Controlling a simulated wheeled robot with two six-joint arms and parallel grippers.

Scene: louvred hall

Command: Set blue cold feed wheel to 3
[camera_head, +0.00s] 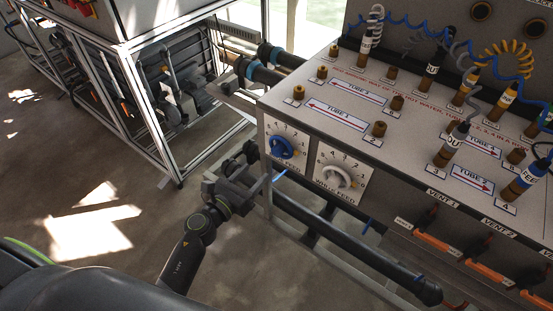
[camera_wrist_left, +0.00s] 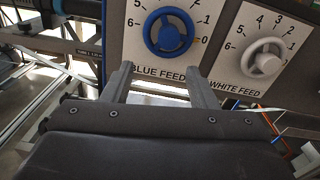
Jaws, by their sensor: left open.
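The blue feed wheel (camera_head: 281,147) is a round blue handwheel on a white number plate at the left end of the console front. It also shows at the top of the left wrist view (camera_wrist_left: 168,33), with numbers around it and "BLUE FEED" below. I cannot tell which number it is set to. My left gripper (camera_head: 262,181) is open and empty, just in front of and below the wheel. In the left wrist view its two fingers (camera_wrist_left: 160,69) point toward the plate, their tips below the wheel and apart from it. My right gripper is not in view.
The white feed wheel (camera_head: 336,178) sits just right of the blue one. The console top (camera_head: 325,115) carries brown pegs, labelled tubes and coiled hoses. Dark pipes (camera_head: 370,246) run below the console. Orange vent handles (camera_head: 437,245) are at right. Open floor lies left.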

